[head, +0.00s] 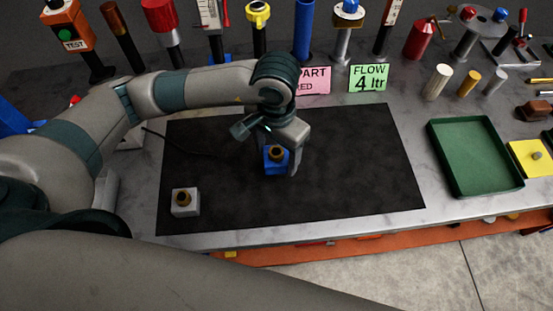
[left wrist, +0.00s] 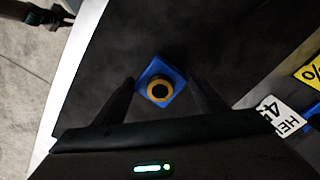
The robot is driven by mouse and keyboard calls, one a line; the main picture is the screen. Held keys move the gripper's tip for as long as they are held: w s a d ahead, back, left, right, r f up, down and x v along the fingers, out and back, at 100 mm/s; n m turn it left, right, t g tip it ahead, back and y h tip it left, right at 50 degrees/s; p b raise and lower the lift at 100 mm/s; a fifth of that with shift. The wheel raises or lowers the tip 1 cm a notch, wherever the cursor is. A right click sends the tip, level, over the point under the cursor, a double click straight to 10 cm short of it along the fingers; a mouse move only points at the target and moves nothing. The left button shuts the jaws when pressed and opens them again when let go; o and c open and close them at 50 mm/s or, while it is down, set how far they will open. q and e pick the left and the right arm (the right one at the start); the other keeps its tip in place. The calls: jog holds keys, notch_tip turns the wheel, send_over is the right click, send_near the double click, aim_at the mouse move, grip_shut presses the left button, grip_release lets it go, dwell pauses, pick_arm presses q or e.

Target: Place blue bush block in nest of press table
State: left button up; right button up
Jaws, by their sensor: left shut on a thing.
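The blue bush block (head: 270,167) is a small blue cube with a brass ring on top, over the middle of the black mat. My left gripper (head: 278,160) is around it and shut on it. In the left wrist view, the blue bush block (left wrist: 167,72) shows between the two fingertips (left wrist: 165,86). Whether the block touches the mat is hard to tell. A grey block with a similar brass bush (head: 185,207) stands on the left front of the mat. I cannot make out the press table or its nest. My right gripper is not in view.
The black mat (head: 350,180) is mostly clear. Several tools line the back, with a pink sign (head: 313,80) and a green "FLOW 4 ltr" sign (head: 368,78) in front.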

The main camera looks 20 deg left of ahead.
aim_at(277, 163)
pick_arm(q)
jog(key=shift+f+p, duration=0.95)
jog(key=shift+f, duration=1)
jog(key=shift+f, duration=0.15)
jog(key=o, duration=1.8)
